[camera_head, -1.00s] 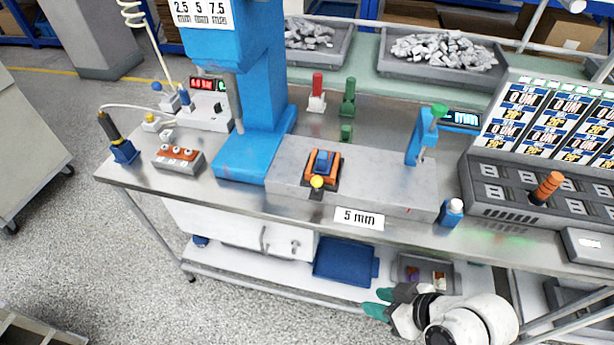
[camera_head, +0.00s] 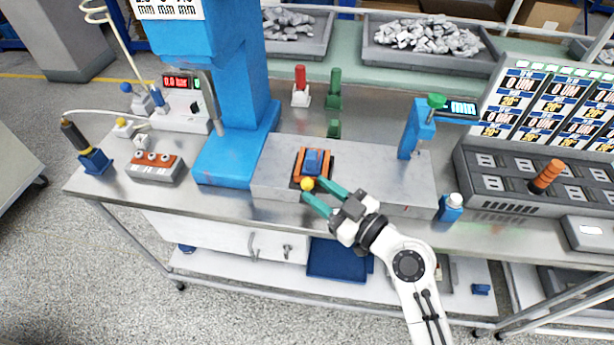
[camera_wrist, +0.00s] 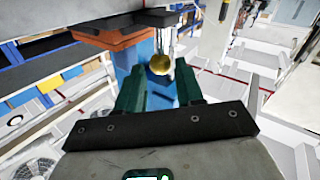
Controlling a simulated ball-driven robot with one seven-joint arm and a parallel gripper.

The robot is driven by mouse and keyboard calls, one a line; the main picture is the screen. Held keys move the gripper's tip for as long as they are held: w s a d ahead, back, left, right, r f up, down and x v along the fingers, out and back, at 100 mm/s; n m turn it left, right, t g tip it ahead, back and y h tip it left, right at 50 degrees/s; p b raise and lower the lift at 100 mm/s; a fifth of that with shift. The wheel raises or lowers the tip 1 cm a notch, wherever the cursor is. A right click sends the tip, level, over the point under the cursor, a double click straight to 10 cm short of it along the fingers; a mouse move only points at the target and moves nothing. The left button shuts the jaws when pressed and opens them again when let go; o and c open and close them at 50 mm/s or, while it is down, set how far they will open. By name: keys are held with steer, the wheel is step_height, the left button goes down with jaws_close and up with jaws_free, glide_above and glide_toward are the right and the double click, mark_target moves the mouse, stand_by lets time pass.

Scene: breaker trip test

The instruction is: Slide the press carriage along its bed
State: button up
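The press carriage (camera_head: 312,162) is an orange frame with a blue block, sitting on the left part of the long grey bed (camera_head: 385,178). A yellow ball knob (camera_head: 307,184) sticks out from its front. My gripper (camera_head: 314,189) is in front of the bed at the knob, its two teal fingers apart. In the wrist view the knob (camera_wrist: 159,65) appears between the fingers, near their tips, with a gap on both sides. I cannot tell how deep it sits between them. The blue press column (camera_head: 243,90) stands left of the carriage.
A blue stop with a green knob (camera_head: 417,127) stands on the bed's right part. The bed's top between carriage and stop looks clear. A small blue bottle (camera_head: 451,207) stands at the bed's right end. Red and green pieces (camera_head: 335,90) stand behind the bed.

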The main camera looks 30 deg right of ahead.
mark_target(312, 188)
steer(key=shift+p+x, duration=0.5)
steer(key=shift+x, duration=1.45)
steer(key=shift+c, duration=0.2)
jaws_close()
